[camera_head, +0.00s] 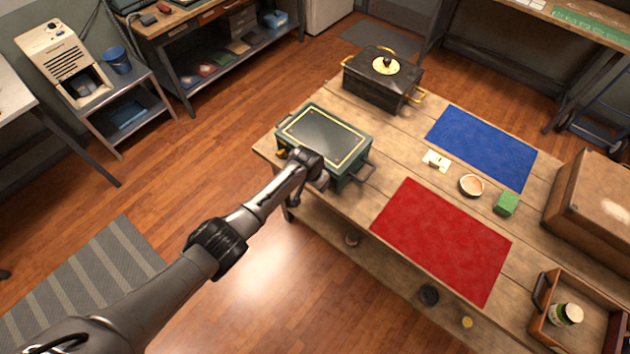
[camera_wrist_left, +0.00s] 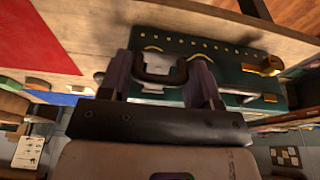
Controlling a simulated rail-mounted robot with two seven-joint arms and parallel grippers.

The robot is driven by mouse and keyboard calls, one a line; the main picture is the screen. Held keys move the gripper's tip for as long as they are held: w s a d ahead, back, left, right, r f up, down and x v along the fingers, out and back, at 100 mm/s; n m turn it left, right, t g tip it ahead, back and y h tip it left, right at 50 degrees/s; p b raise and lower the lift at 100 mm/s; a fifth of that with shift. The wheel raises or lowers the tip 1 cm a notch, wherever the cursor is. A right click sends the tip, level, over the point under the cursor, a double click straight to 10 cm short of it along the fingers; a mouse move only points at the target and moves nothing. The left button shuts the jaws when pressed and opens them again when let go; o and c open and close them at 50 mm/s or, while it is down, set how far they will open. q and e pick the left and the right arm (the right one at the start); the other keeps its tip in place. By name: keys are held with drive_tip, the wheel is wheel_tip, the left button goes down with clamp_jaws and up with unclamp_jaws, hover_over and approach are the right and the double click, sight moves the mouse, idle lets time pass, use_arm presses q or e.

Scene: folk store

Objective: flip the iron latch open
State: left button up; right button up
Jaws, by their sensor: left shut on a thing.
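A dark green chest (camera_head: 325,135) with a gold-lined lid stands on the near left part of the wooden table, its lid down. My left gripper (camera_head: 312,172) is at the chest's near side. In the left wrist view my left gripper (camera_wrist_left: 164,85) has its fingers on either side of a dark U-shaped metal piece (camera_wrist_left: 158,78) on the chest (camera_wrist_left: 225,60), and is shut on it. I cannot tell whether this piece is the iron latch or a handle. A dark handle (camera_head: 366,172) shows at the chest's right end. My right gripper is out of view.
A black box with gold handles (camera_head: 370,85) stands behind the chest. A red mat (camera_head: 445,240) and a blue mat (camera_head: 483,147) lie to the right. Floor lies open left of the table.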

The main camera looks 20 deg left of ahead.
use_arm(q)
drive_tip(key=shift+w+d+r+g, duration=0.15)
drive_tip(key=shift+r+g, duration=0.3)
drive_tip(key=shift+g, duration=0.35)
drive_tip(key=shift+y, duration=0.3)
drive_tip(key=o, duration=0.6)
drive_tip(key=shift+o, duration=0.2)
drive_tip(key=shift+r, duration=0.1)
